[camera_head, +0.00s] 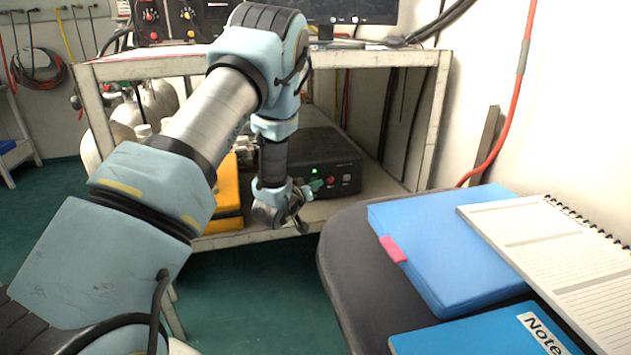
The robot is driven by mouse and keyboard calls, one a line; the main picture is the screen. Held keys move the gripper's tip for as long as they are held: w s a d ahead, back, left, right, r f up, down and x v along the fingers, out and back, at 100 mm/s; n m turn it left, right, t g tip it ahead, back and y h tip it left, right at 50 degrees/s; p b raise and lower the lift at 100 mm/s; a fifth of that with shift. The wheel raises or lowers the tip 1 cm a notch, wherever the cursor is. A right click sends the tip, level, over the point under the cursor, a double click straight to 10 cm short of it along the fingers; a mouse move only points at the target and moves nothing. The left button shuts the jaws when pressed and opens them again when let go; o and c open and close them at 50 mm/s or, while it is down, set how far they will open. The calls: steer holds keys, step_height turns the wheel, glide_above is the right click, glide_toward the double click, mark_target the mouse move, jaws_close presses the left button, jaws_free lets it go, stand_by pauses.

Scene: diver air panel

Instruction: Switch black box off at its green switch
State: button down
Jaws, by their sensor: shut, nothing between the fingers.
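The black box (335,148) sits on the lower shelf of the bench, its front panel facing me. A small green light glows on the panel, with the green switch (317,185) below it. My gripper (307,193) is shut and empty, just in front of the left part of the panel, close to the green switch. I cannot tell whether it touches the switch. My wrist and arm hide the box's left side.
The bench (421,58) has a metal top and uprights around the box. A yellow case (228,193) is left of the box. A dark table (345,262) with a blue folder (440,240) and a notebook (560,262) stands at front right. Green floor is open below.

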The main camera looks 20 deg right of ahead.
steer(key=shift+w, duration=0.25)
stand_by(0.6)
steer(key=shift+s, duration=0.7)
steer(key=shift+s+a+f, duration=0.15)
steer(key=shift+s+f, duration=0.05)
steer(key=shift+s, duration=1.05)
steer(key=shift+s+a+f, duration=0.15)
steer(key=shift+s, duration=1.1)
steer(key=shift+w+a, duration=0.1)
